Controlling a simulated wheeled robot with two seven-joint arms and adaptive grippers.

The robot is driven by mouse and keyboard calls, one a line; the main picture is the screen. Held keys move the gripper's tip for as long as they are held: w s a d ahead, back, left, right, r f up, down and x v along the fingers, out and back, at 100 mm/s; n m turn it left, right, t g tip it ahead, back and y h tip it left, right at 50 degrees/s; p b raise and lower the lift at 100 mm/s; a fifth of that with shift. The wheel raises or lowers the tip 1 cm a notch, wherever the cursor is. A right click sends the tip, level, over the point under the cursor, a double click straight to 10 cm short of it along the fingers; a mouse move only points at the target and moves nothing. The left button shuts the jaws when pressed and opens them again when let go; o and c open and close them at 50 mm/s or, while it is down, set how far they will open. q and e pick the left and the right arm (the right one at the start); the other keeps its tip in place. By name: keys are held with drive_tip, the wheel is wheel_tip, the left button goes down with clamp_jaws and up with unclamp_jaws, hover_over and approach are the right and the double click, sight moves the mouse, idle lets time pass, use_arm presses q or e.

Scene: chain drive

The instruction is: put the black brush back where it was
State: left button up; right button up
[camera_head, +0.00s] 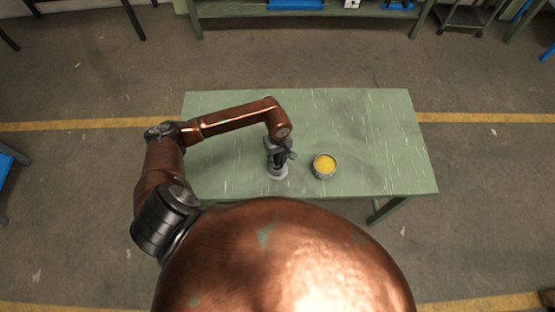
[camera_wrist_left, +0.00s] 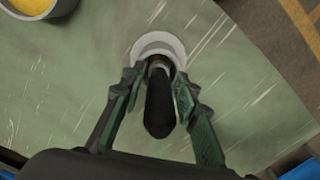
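The black brush (camera_wrist_left: 160,105) points its dark handle at the camera in the left wrist view, between the two fingers of my left gripper (camera_wrist_left: 158,77). Its far end meets a pale round base (camera_wrist_left: 150,43) on the table; whether it rests in or just above it is hidden. The fingers lie close on both sides of the handle, but I cannot tell whether they press on it. In the head view my left gripper (camera_head: 277,160) points down over the pale base (camera_head: 278,174), hiding most of the brush. My right gripper is not in view.
A round tin of yellow stuff (camera_head: 324,165) stands just right of my left gripper on the green table (camera_head: 380,130); it also shows in the left wrist view (camera_wrist_left: 38,8). The table's right side and back are clear. A shelf with blue trays (camera_head: 295,4) stands farther back.

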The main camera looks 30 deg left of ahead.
use_arm(q)
drive_tip(key=shift+o, duration=0.6)
drive_tip(key=shift+r, duration=0.15)
wheel_tip(320, 180, up, 11)
drive_tip(key=shift+w+r+b, duration=0.1)
drive_tip(key=shift+b, duration=1.1)
drive_tip(key=shift+r, duration=0.4)
